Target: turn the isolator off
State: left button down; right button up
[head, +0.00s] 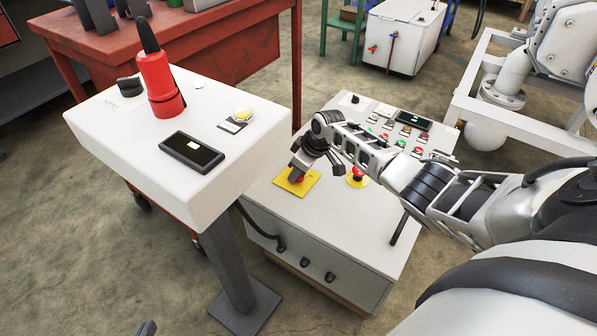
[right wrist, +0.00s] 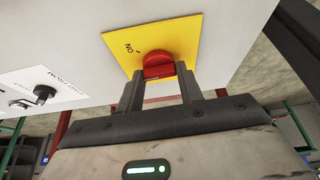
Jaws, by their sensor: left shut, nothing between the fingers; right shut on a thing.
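The isolator is a red knob (right wrist: 158,66) on a yellow plate (head: 294,187) on top of the white control cabinet (head: 340,240). In the right wrist view the yellow plate (right wrist: 165,42) carries the word ON beside a short mark. My right gripper (head: 299,175) reaches down onto the knob from above. In the right wrist view its two fingers (right wrist: 160,88) are shut on the red knob, one on each side. The fingers partly hide the knob, and I cannot tell exactly which way it points. A dark tip of my left gripper (head: 147,327) shows at the bottom edge of the head view, away from the cabinet.
A red emergency button (head: 356,175) on a yellow disc sits just right of the isolator. Behind are several coloured buttons and a small display (head: 411,119). A white pedestal box (head: 190,165) with a red-and-black device (head: 160,82) stands at the left.

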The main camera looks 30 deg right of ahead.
jog(key=shift+d+f+n+y+b, duration=0.1)
jog(key=shift+f+n+y+b, duration=0.1)
jog(key=shift+n+b, duration=0.25)
jog(key=shift+f+n+y+b, duration=0.1)
jog(key=shift+n+y+b, duration=0.15)
jog(key=shift+n, duration=0.3)
jog(key=shift+n+g+b, duration=0.3)
jog(key=shift+n+b, duration=0.2)
jog(key=shift+w+n+b, duration=0.1)
jog(key=shift+n+b, duration=0.3)
jog(key=shift+n+g+y+b, duration=0.3)
jog(key=shift+n+y+b, duration=0.05)
jog(key=shift+n+b, duration=0.45)
jog(key=shift+r+n+g+y+b, duration=0.1)
jog(key=shift+n+g+y+b, duration=0.25)
jog(key=shift+n+b, duration=0.75)
pick_arm(q)
jog(key=d+r+t+h, duration=0.1)
jog(key=r, duration=0.1)
jog(key=d+r+t+h, duration=0.1)
jog(key=r+t, duration=0.1)
jog(key=shift+d+n+h, duration=0.15)
jog(key=shift+n+h, duration=0.15)
pick_arm(e)
jog(key=shift+n, duration=0.3)
pick_arm(q)
jog(key=shift+r, duration=0.15)
pick_arm(e)
jog(key=shift+r+g, duration=0.1)
jog(key=shift+g, duration=0.15)
